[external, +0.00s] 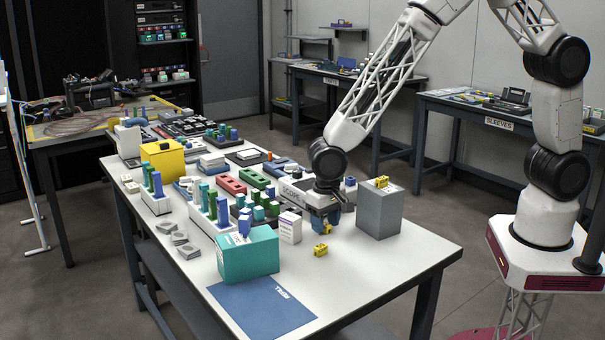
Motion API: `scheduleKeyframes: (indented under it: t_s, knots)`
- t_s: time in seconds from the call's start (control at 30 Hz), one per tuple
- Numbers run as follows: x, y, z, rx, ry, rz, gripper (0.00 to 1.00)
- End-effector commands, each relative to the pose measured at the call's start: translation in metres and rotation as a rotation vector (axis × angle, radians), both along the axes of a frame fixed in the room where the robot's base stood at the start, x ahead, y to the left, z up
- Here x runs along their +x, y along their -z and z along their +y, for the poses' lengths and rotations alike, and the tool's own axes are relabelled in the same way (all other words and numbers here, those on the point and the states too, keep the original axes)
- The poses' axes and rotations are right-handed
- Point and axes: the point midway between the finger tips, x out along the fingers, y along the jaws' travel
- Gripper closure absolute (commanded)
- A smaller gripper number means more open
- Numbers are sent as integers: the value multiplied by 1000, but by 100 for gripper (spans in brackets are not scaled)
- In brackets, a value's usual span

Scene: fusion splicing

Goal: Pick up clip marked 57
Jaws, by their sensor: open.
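A small yellow clip (320,250) lies on the white table near its front right. Another small yellow clip (381,182) sits on top of a grey block (379,215). Any number on either clip is too small to read, so I cannot tell which is marked 57. My gripper (335,226) points down over the table, between a white box and the grey block. It is open, and its fingertips are small and partly unclear. The clip on the table appears just in front of it, apart from the jaws.
A teal box (248,256), a white labelled box (290,227) and a blue mat (262,303) lie at the front. Racks with blue and green pieces (209,212), grey pieces (178,238) and a yellow box (163,160) crowd the left. The table's right front corner is clear.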

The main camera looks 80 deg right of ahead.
Motion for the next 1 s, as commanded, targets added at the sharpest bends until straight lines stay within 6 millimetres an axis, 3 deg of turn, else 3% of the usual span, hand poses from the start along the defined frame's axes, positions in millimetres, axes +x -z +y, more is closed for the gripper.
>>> scheduleKeyframes:
  t_s: [0.2, 0.53, 1.0]
  knots:
    - [0, 0, 0, 0, 0, 0, 51]
    - [0, 0, 0, 0, 0, 0, 100]
    - [0, -5, 0, 1, 0, -1, 100]
